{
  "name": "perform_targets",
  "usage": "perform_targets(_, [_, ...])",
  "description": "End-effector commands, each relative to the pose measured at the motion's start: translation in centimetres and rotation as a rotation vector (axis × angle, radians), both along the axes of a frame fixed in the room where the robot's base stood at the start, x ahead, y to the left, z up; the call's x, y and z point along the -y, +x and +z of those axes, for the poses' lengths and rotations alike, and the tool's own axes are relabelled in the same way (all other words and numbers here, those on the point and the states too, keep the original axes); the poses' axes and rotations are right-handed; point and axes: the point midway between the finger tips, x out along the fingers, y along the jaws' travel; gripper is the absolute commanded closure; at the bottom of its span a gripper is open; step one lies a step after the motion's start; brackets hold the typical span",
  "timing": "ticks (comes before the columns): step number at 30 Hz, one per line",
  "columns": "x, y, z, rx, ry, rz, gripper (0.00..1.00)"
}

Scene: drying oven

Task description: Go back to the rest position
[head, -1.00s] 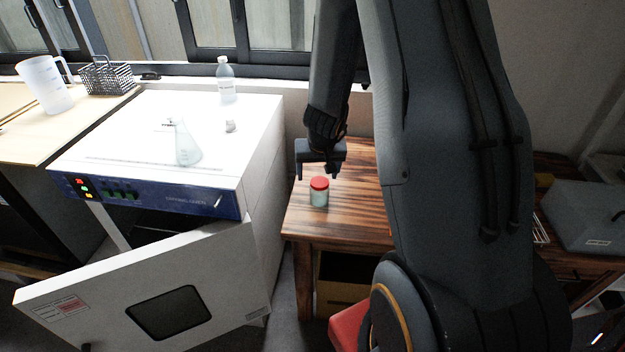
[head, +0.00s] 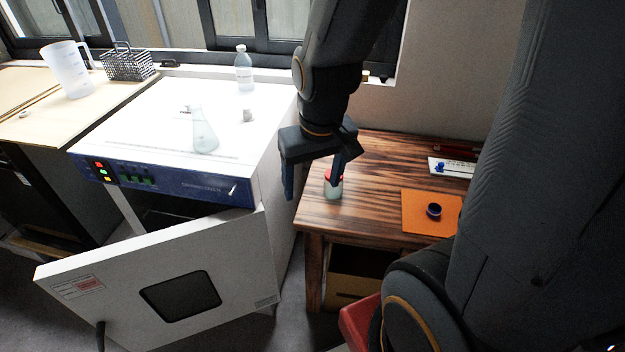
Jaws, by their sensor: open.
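My gripper (head: 312,180) hangs over the left edge of the wooden table, its two fingers pointing down and spread apart with nothing between them. The jar (head: 333,188) with a red lid stands upright on the table near its left edge. My right finger partly hides the jar's lid in the head view; I cannot tell whether they touch. My arm rises from the gripper to the top of the picture, and my larger arm link fills the right side.
The drying oven (head: 150,262) stands left of the table with its door hanging open. A flask (head: 204,135) and a bottle (head: 244,70) stand on its top. An orange mat (head: 418,222) with a small dark blue ring (head: 434,210) lies on the table. A pitcher (head: 68,75) and wire basket (head: 127,64) are at the far left.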

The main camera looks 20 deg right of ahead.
Motion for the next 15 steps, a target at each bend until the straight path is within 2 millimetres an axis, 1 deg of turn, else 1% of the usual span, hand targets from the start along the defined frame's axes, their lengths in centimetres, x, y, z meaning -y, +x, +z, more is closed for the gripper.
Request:
perform_targets(2, [0.0, 0.0, 0.0, 0.0, 0.0, 0.0, 0.3])
perform_targets(5, [0.0, 0.1, -0.9, -0.006, 0.0, 0.0, 0.3])
perform_targets(12, [0.0, 0.3, -5.3, -0.048, 0.001, 0.0, 0.3])
perform_targets(15, [0.0, 0.2, -6.4, -0.062, 0.001, 0.0, 0.3])
